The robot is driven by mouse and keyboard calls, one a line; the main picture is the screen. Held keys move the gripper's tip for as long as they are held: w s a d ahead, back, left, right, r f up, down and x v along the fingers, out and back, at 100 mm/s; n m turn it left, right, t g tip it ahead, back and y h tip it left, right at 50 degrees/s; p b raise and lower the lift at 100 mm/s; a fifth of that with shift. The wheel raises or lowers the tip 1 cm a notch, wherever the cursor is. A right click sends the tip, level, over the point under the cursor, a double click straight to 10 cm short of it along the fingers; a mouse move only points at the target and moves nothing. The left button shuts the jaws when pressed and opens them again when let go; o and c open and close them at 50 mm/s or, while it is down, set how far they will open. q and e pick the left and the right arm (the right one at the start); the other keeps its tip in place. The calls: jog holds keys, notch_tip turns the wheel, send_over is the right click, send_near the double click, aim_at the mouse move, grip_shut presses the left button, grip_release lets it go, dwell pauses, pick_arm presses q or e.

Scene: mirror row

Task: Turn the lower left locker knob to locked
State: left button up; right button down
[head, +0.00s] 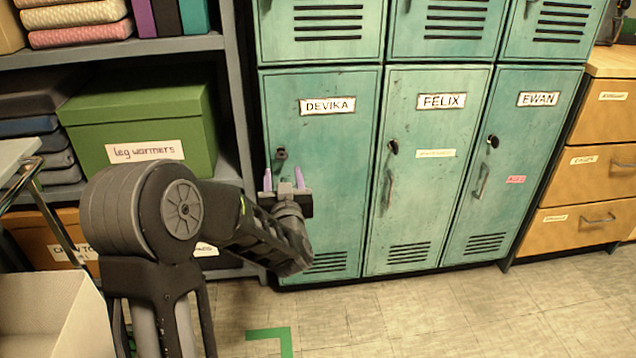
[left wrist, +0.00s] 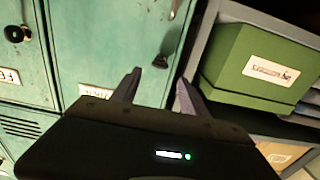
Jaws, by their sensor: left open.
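The lower left locker (head: 330,135) is a teal door labelled DEVIKA. Its small dark knob (head: 281,154) sits near the door's left edge, below the name plate. My left gripper (head: 283,178) is open, with its two purplish fingers pointing up just below the knob in the head view. In the left wrist view, where the scene appears upside down, the knob (left wrist: 160,61) shows just beyond and between the fingertips (left wrist: 158,76). Nothing is seen between the fingers. I cannot tell which way the knob is turned. My gripper and wrist hide the door's handle area in the head view.
The FELIX (head: 425,185) and EWAN (head: 515,165) lockers stand to the right, each with a knob and handle. A shelf with a green box (head: 145,120) stands close on the left. Wooden drawers (head: 590,160) are at far right. Floor in front is clear.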

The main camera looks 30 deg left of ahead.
aim_at(282, 158)
pick_arm(q)
jog(key=shift+r, duration=0.15)
jog(key=shift+w+a, duration=0.1)
jog(key=shift+w, duration=0.05)
jog(key=b+x, duration=0.1)
jog(key=x, duration=0.5)
jog(key=shift+w+a+b, duration=0.15)
jog(key=shift+b, duration=0.15)
jog(key=shift+w+a, duration=0.35)
jog(key=shift+w, duration=0.1)
grip_shut()
